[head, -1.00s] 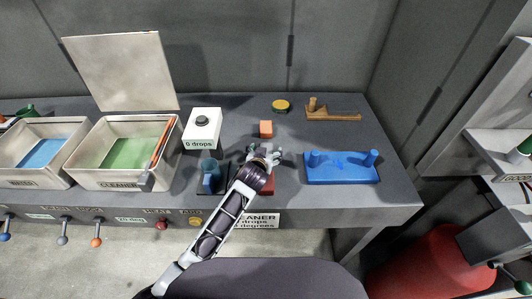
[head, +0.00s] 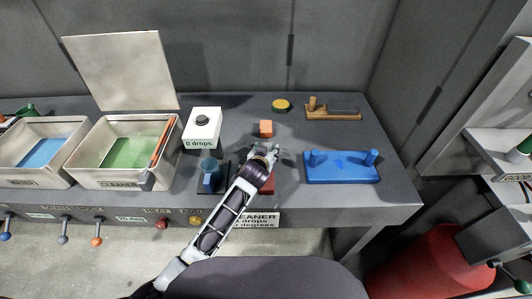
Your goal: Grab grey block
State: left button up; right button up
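My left gripper (head: 270,148) is over the middle of the bench, just in front of a small orange block (head: 266,128). It is well to the left of the grey block and apart from it. Its fingers are small and partly hidden by the wrist, so I cannot tell whether they are open. My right gripper is not in view.
A blue two-post stand (head: 342,174) is right of my gripper. A red piece (head: 268,186) is partly behind my arm. A white button box (head: 202,128), the cleaner bin (head: 108,179) and a yellow-green disc (head: 281,106) stand around.

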pick_arm(q)
jog(key=c, duration=0.5)
jog(key=shift+r, duration=0.15)
jog(key=shift+r, duration=4.85)
